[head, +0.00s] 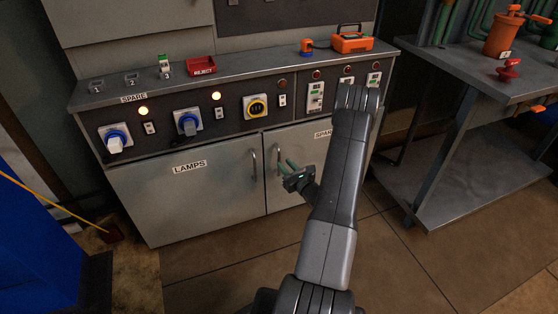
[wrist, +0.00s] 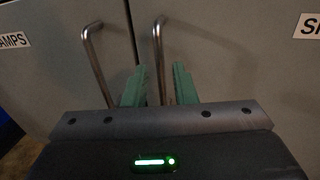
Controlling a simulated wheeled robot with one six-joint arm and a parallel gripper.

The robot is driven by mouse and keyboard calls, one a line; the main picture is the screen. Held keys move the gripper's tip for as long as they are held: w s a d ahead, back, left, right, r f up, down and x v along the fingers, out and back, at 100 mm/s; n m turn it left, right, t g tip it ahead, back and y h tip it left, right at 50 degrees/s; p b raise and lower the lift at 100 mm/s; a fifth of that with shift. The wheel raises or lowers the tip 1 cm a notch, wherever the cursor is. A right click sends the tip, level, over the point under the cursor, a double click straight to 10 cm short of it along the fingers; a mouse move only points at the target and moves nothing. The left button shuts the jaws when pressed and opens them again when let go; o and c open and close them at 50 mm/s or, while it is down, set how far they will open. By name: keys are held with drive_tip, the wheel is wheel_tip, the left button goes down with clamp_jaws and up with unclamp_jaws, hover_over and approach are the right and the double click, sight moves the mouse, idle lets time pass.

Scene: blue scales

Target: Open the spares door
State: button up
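The spares door (head: 290,141) is the right door of the grey cabinet, its label (head: 322,134) partly hidden behind my arm. It looks shut. Its upright metal bar handle (head: 278,160) is near the door's left edge; in the wrist view the handle (wrist: 158,55) runs down between my fingers. My gripper (head: 288,166) has green fingertips and is at the handle's lower part. In the wrist view my gripper (wrist: 160,85) is open, with a gap visible on both sides of the bar. The handle's lower end is hidden behind the gripper body.
The lamps door (head: 190,200) with its own handle (head: 254,163) is just left, shut. Switches and lamps line the panel above. A steel workbench (head: 480,75) stands at the right, a blue object (head: 35,240) at the left. The tiled floor before the cabinet is clear.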

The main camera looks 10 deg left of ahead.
drive_tip(key=x, duration=0.5)
drive_tip(key=shift+w+a+b, duration=0.15)
drive_tip(key=shift+b, duration=0.2)
clamp_jaws()
